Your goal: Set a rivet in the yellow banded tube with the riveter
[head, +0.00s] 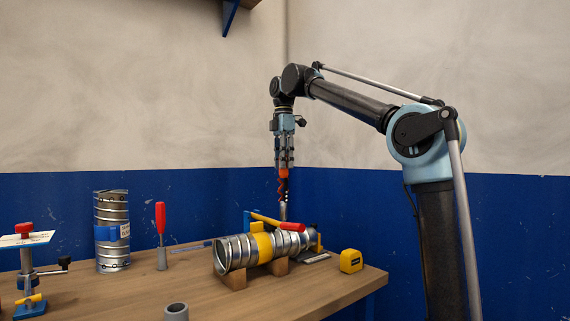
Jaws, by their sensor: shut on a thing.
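The yellow banded tube (237,252) is a ribbed silver duct lying on its side on wooden blocks, with a yellow band (264,247) around its middle. My gripper (284,166) points down above the tube. It is shut on the riveter (283,182), a red-orange and dark tool hanging below the fingers. Its lower end is close to the tube's top or just behind it in the picture; I cannot tell whether they touch. The rivet and any hole in the band are too small to make out.
A red-handled tool (160,222) and an upright silver duct (112,255) with a blue band stand left. A clamp stand (26,270) is far left, a grey ring (176,311) in front. A hammer (290,226) lies by the tube, a yellow tape measure (351,261) right.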

